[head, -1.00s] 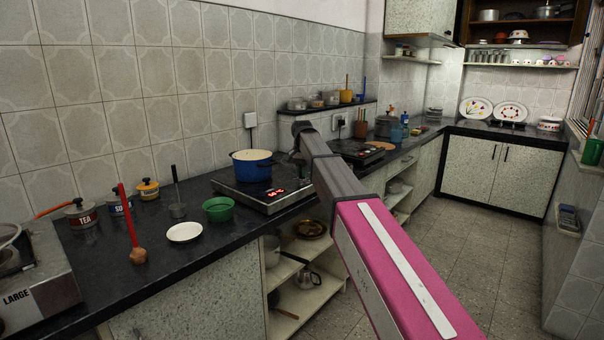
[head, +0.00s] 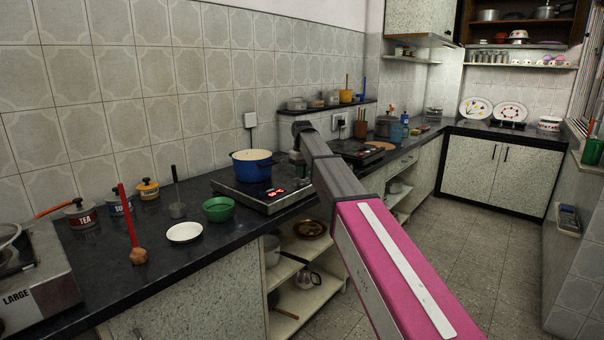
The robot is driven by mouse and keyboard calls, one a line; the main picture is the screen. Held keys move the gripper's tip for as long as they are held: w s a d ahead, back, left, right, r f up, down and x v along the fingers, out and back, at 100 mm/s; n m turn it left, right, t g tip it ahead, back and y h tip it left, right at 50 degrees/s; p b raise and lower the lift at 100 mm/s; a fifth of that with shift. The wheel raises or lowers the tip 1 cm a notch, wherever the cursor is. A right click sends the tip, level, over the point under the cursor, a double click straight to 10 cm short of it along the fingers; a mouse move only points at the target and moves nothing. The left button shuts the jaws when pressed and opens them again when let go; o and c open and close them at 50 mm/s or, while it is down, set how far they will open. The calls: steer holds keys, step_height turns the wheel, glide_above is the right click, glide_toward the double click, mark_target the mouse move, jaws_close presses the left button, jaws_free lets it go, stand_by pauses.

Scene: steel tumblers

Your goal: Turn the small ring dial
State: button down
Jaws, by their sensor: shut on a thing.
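My gripper (head: 298,160) shows only as a small dark part below the far end of my arm, just right of the blue pot. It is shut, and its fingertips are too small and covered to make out. The small ring dial cannot be made out; the spot under my gripper, at the hob's right end, is partly hidden by my arm. The black hob (head: 262,200) has a lit red display (head: 276,193). The blue pot (head: 252,166) stands on it.
A green bowl (head: 218,209), a white saucer (head: 184,232) and a red-handled tool (head: 132,230) stand left of the hob. A second cooker (head: 358,152) lies beyond my arm. The floor at right is clear.

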steer(key=shift+n, duration=1.5)
steer(key=c, duration=1.2)
jaws_free()
steer(key=shift+o, duration=0.2)
steer(key=shift+r, duration=0.1)
step_height(320, 180, up, 11)
steer(key=shift+f, duration=0.2)
